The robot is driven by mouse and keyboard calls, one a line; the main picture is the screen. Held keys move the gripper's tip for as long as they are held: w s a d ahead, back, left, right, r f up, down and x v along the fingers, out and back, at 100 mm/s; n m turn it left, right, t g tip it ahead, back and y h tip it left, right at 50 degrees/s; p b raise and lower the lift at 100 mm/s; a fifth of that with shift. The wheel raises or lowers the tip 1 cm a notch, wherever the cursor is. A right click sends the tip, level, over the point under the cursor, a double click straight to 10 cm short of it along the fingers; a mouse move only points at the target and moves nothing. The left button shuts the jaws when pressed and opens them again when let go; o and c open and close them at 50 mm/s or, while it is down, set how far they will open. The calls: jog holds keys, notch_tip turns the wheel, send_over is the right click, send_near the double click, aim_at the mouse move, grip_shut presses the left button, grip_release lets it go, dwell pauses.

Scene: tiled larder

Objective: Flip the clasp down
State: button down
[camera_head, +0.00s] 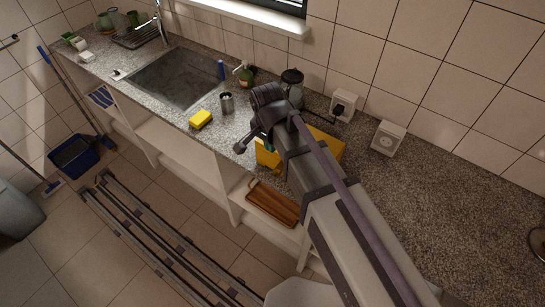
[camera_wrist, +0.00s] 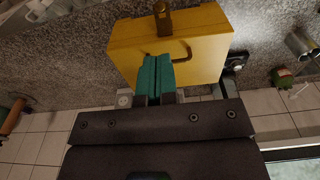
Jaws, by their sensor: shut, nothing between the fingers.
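A yellow case (camera_wrist: 205,40) with a dark handle (camera_wrist: 187,50) fills the upper middle of the wrist view. A brown, brass-like clasp (camera_wrist: 163,18) sits at the case's far edge in that view and sticks out a little past it. My gripper (camera_wrist: 156,58) has teal fingers, shut together and empty. Their tips overlap the case in the picture beside the handle, below the clasp; whether they touch it is unclear. In the head view the yellow case (camera_head: 328,149) is on the counter, largely hidden behind my arm, and its clasp cannot be made out.
A metal cup (camera_head: 227,103), yellow sponge (camera_head: 201,119) and sink (camera_head: 180,78) are left. A brown wooden board (camera_head: 273,203) lies below.

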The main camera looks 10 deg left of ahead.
aim_at(275, 172)
jog(key=f+b, duration=0.8)
jog(key=f, duration=0.1)
jog(key=w+f+b, duration=0.1)
jog(key=f+b, duration=0.3)
jog(key=shift+d+f+b, duration=0.15)
jog(key=shift+f+b, duration=0.15)
jog(key=shift+b, duration=0.1)
jog(key=shift+r, duration=0.15)
jog(key=shift+d, duration=0.1)
